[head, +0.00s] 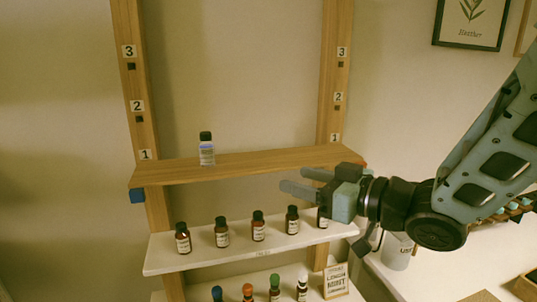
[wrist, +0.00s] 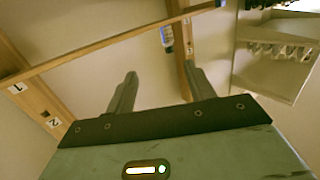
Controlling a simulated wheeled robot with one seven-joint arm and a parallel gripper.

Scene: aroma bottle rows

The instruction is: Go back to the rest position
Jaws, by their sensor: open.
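My gripper (head: 298,180) is open and empty in the head view, at the right end of the wooden shelf and in front of it, apart from every bottle. Its two spread fingers also show in the wrist view (wrist: 162,92). A clear bottle with a dark cap and a pale label (head: 207,152) stands upright on the wooden shelf (head: 270,164), left of my gripper. A small bottle (wrist: 167,38) shows beyond the fingers in the wrist view.
A white shelf (head: 165,262) below holds a row of brown bottles, the rightmost partly hidden by my gripper. Several bottles with coloured caps and a lettered sign (head: 336,281) stand lower. A white canister (head: 398,252) stands at right. The wall above the wooden shelf is clear.

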